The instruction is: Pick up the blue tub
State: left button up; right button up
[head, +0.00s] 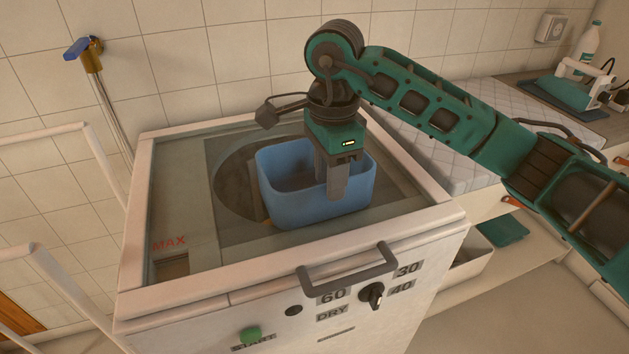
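The blue tub (305,207) is upright over the glass top of a white machine (285,277), in front of a round dark opening seen through the glass. I cannot tell whether its base touches the top. My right gripper (331,186) points down at the tub's right half. One finger shows in front of the tub's near wall and the other appears to be inside it, so the near wall seems to lie between them. The near finger hides part of that wall. Whether the fingers press on it is unclear. My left gripper is not in view.
The machine has a grey handle (347,271), a dark knob (373,295) and a green button (250,335) on its front. A quilted pad (440,150) lies on the right. A white bottle (586,45) stands at the back right. White rails (55,134) stand at left.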

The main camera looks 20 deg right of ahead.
aim_at(329, 218)
notch_tip(329, 218, down, 5)
jog(key=shift+f, duration=0.2)
grip_shut()
dwell(0.3)
